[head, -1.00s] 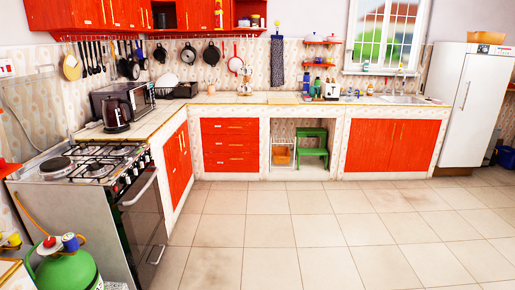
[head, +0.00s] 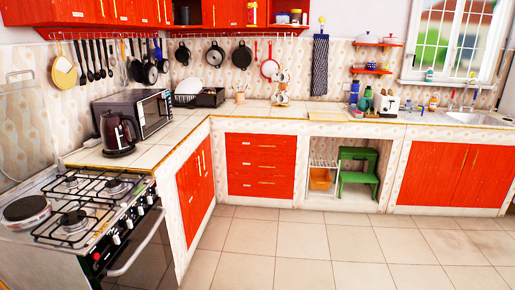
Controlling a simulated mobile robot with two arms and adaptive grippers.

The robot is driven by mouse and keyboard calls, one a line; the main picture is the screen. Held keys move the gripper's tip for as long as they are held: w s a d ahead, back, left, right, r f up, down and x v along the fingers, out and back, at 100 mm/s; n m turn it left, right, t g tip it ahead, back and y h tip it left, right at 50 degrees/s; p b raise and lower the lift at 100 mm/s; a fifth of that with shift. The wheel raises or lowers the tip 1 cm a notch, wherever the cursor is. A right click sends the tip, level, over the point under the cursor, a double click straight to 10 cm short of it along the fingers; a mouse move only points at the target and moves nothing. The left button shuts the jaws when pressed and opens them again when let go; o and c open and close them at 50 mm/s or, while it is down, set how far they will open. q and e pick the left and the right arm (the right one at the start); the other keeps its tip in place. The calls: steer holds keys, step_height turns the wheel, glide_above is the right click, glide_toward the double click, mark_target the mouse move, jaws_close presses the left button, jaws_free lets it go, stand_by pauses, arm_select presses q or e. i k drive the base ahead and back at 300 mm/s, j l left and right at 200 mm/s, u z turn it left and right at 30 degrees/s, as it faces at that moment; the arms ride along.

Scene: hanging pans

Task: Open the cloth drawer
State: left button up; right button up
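A stack of three red drawers with thin brass-coloured handles is set in the lower counter, left of the middle of the head view: a top drawer (head: 260,142), a middle drawer (head: 260,164) and a bottom drawer (head: 260,187). All three look shut. I cannot tell from the outside which one is the cloth drawer. Neither of my grippers shows in the head view.
A stove (head: 90,215) with an oven handle stands at the left front. A red corner cupboard (head: 196,180) is left of the drawers. An open niche holds a green step stool (head: 357,170). The tiled floor (head: 300,245) before the drawers is clear.

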mark_target(244, 163)
steer(key=i, duration=1.65)
steer(key=i+j, duration=0.1)
steer(key=i, duration=1.5)
steer(key=l+z, duration=0.05)
steer(key=l, duration=0.05)
